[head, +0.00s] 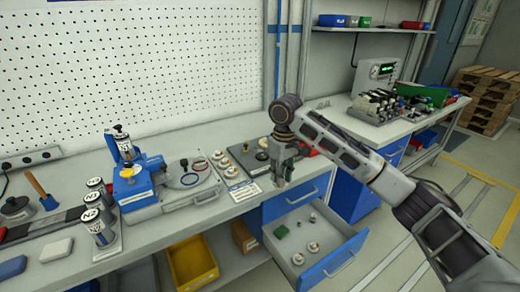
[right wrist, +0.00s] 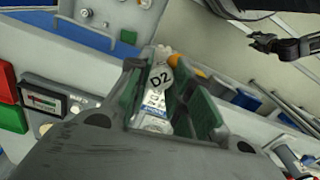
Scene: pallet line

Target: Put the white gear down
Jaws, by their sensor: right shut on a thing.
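My right gripper (head: 281,182) is over the bench's front edge, just behind the open drawer. It is shut on a small pale thing, which I take to be the white gear (right wrist: 162,54). In the right wrist view the right gripper (right wrist: 170,85) shows its green finger pads on either side of it, and they hide much of its shape. A "D2" label shows between the pads. A dark gripper, apparently my left one (right wrist: 276,45), is at the upper right of the right wrist view, its jaw unclear. The left arm is out of the head view.
The open blue-fronted drawer (head: 345,258) holds several small round and green parts. On the bench stand a grey case (head: 190,192), a blue device (head: 132,185) and white cylinders (head: 98,225). A yellow bin (head: 193,262) is below. A side bench (head: 385,130) with equipment stands at the right.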

